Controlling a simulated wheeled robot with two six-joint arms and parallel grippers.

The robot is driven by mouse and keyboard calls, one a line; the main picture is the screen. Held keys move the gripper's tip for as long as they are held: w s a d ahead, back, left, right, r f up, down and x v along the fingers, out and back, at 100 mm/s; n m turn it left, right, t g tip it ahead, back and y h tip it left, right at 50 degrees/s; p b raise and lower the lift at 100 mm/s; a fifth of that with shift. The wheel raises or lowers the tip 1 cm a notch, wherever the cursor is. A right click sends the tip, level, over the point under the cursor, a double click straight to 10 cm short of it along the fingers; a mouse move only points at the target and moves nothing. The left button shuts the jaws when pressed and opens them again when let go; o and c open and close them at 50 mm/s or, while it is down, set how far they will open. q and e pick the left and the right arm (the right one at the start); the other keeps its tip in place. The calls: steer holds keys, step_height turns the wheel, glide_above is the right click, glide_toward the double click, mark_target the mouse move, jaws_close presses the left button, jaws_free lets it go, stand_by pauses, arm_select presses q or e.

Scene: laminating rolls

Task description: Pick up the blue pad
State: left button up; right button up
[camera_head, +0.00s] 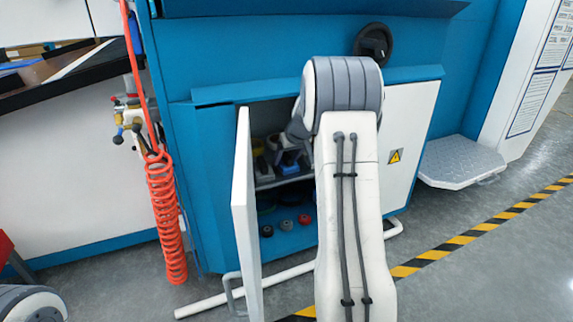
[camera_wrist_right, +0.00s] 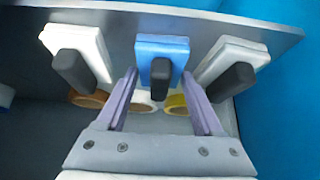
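The blue pad (camera_wrist_right: 163,48) has a dark handle facing me. It shows at the middle top of the right wrist view, between two white pads. My right gripper (camera_wrist_right: 159,75) is open, with one purple finger on each side of the blue pad's handle. Nothing shows as clamped, and I cannot tell whether the fingers touch it. My left gripper is not in view.
A white pad (camera_wrist_right: 88,42) stands left of the blue one and another white pad (camera_wrist_right: 240,50) right of it, close to the fingers. Tape rolls (camera_wrist_right: 176,104) sit below. The open cabinet door (camera_head: 243,220) stands left of my right arm. A red coiled hose (camera_head: 166,215) hangs further left.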

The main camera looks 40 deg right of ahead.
steer(key=c, duration=0.6)
steer(key=shift+r+p, duration=0.3)
steer(key=shift+p, duration=0.7)
steer(key=s+a, duration=0.4)
steer(key=s, duration=1.3)
steer(key=shift+s+f+b, duration=0.2)
steer(key=shift+s+b, duration=0.1)
steer(key=shift+b, duration=0.05)
steer(key=shift+a, duration=0.1)
